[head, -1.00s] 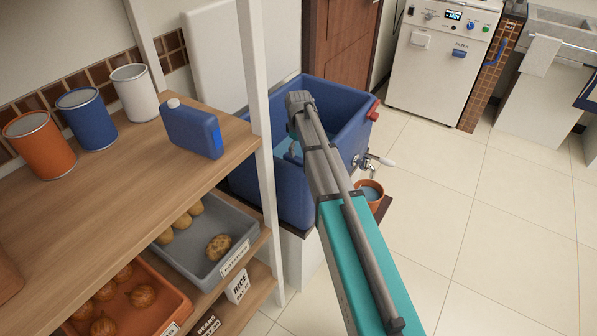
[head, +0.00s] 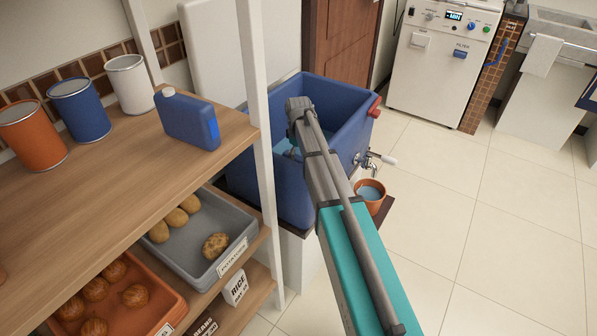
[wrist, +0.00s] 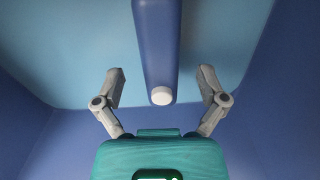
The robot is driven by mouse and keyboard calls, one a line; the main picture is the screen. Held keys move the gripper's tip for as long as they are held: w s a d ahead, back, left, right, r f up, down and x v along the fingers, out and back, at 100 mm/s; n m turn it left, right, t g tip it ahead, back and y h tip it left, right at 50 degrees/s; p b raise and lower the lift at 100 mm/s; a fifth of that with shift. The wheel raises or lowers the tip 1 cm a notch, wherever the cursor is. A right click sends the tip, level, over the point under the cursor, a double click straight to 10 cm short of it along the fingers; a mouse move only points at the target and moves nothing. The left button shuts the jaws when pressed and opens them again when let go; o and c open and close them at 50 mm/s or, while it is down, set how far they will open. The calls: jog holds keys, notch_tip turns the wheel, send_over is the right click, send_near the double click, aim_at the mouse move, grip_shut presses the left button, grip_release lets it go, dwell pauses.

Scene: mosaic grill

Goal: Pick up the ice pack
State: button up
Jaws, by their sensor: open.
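The ice pack (wrist: 158,35) is a flat dark-blue slab with a round white cap at its near end. In the wrist view it stands between the two fingers of my gripper (wrist: 161,73), with a gap visible on each side. My gripper is open and holds nothing. Both are inside a blue tub (head: 345,120) with a lighter blue bottom or water. A similar blue container with a white cap (head: 187,119) stands on the shelf at left.
The wooden shelf (head: 110,165) with a white post (head: 258,90) stands left of my arm. Cans, a grey potato tray (head: 245,225) and an orange tray (head: 175,300) are on it. A tap (head: 370,162) and an orange bucket (head: 371,203) are right of the tub. Open floor lies right.

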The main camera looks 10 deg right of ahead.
jog(key=shift+f+b, duration=0.5)
jog(key=shift+f, duration=0.3)
jog(key=shift+c, duration=0.2)
grip_shut()
